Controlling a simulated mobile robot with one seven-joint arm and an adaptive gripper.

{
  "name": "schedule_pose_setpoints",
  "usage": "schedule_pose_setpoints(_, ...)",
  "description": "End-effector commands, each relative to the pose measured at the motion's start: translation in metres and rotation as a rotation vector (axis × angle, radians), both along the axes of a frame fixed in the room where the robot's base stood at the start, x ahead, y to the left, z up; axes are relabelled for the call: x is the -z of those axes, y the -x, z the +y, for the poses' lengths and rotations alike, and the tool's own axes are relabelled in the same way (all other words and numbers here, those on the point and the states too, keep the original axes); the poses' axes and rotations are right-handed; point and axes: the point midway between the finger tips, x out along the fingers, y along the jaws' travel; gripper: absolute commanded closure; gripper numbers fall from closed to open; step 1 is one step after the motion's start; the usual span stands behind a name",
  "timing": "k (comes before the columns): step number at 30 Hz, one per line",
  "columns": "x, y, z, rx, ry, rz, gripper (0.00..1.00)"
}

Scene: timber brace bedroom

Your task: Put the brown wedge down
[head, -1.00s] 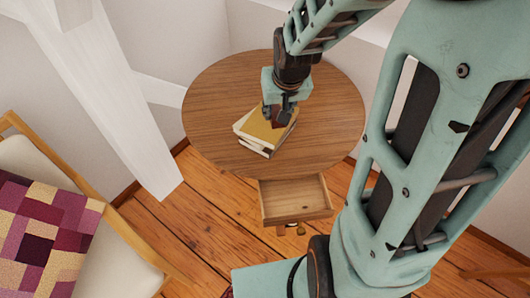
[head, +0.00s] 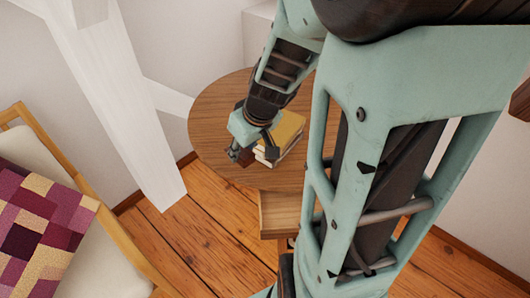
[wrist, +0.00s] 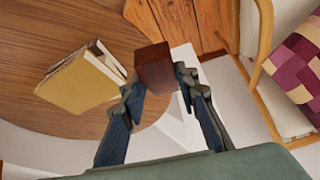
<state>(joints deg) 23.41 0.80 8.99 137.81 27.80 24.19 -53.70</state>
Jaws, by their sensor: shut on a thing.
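The brown wedge (wrist: 154,66) is a dark reddish-brown block between my fingertips in the wrist view. My gripper (wrist: 157,81) is shut on it. In the head view my gripper (head: 240,154) is at the front left part of the round wooden table (head: 215,108), to the left of the books. Only a little of the wedge shows there, beside the fingers. I cannot tell whether the wedge touches the tabletop.
A small stack of books with a yellow cover (head: 288,129) lies on the table, and it shows left of the wedge in the wrist view (wrist: 80,86). A drawer (head: 279,213) sticks out below the table. A chair with a patchwork cushion (head: 40,225) stands left. A white timber brace (head: 125,110) rises between.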

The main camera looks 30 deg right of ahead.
Motion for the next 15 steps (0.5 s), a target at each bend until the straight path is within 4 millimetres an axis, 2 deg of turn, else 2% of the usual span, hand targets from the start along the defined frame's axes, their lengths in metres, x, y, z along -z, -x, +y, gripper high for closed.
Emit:
schedule_pose_setpoints(1, 0.022, 0.006, -0.006, -0.029, -0.001, -0.001, 0.96)
schedule_pose_setpoints(3, 0.039, 0.014, -0.012, -0.089, -0.002, -0.001, 0.96)
schedule_pose_setpoints(15, 0.12, 0.058, -0.028, -0.488, 0.001, -0.002, 0.96)
